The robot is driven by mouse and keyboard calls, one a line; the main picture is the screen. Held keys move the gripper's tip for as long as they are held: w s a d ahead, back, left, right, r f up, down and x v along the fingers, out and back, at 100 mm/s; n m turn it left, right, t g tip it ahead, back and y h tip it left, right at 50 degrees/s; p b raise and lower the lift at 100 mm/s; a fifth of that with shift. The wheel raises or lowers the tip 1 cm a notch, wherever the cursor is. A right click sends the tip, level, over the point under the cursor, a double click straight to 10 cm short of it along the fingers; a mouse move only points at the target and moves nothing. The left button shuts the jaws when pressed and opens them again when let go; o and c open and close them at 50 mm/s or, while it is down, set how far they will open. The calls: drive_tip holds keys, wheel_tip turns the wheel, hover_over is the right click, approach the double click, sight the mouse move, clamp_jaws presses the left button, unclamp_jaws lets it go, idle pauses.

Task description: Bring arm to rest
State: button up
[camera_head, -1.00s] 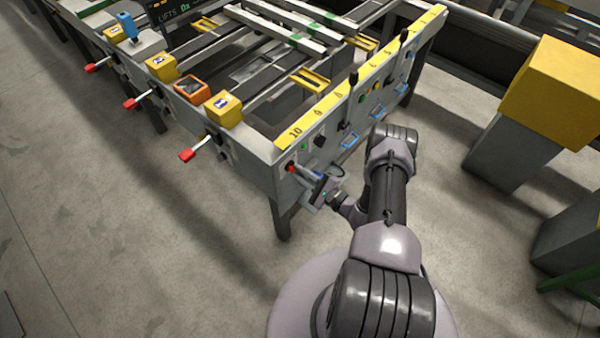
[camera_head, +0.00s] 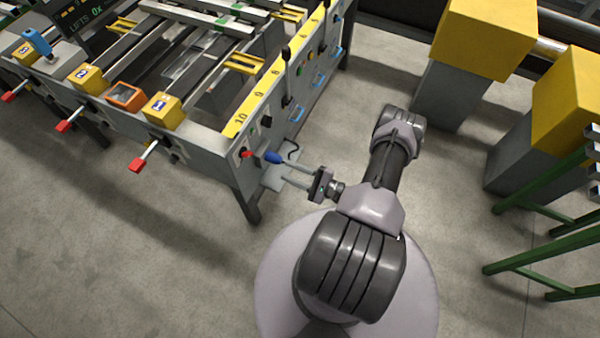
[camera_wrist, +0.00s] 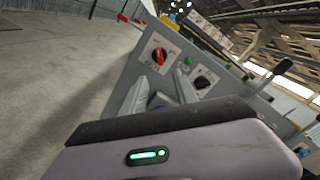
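My gripper (camera_head: 280,170) is to the right of the near corner of the runout table (camera_head: 205,150), its fingers pointing left toward the end panel. The two fingers are apart. In the wrist view the finger tips (camera_wrist: 162,76) also stand apart in front of the panel. A red rotary knob (camera_wrist: 159,56) is on the panel beyond the fingertips.
Yellow-topped grey pedestals (camera_head: 484,40) stand to the right. Green metal frames (camera_head: 540,258) are at the right edge. Red-tipped levers (camera_head: 138,165) stick out from the table's front side. The floor at lower left is clear.

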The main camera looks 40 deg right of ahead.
drive_tip(key=v, duration=0.3)
drive_tip(key=shift+s, duration=0.35)
drive_tip(key=shift+d, duration=0.1)
drive_tip(key=w+a+r+n+g+y, duration=0.1)
drive_tip(key=w+r+n+g+y, duration=0.2)
drive_tip(key=r, duration=0.3)
drive_tip(key=w+a+r+n+g+y, duration=0.1)
drive_tip(key=w+r+n+g+y, duration=0.15)
drive_tip(key=r, duration=0.25)
drive_tip(key=w+a+r+n+g+h, duration=0.1)
drive_tip(key=a+r+n+g, duration=0.35)
drive_tip(key=r, duration=0.35)
drive_tip(key=a+r+n+g, duration=0.3)
drive_tip(key=a+r+g, duration=0.25)
drive_tip(key=r, duration=0.35)
drive_tip(key=s+a+r+n+t+h+b, duration=0.1)
drive_tip(key=s+a+r+n+t+h, duration=0.3)
drive_tip(key=s+a+r+h, duration=0.4)
drive_tip(key=s+a+r+n, duration=0.1)
drive_tip(key=s+a+r, duration=0.3)
drive_tip(key=r, duration=0.3)
drive_tip(key=shift+s+a+r+h+b, duration=0.15)
drive_tip(key=shift+s+r+h+b, duration=0.1)
drive_tip(key=shift+s+h+b, duration=0.1)
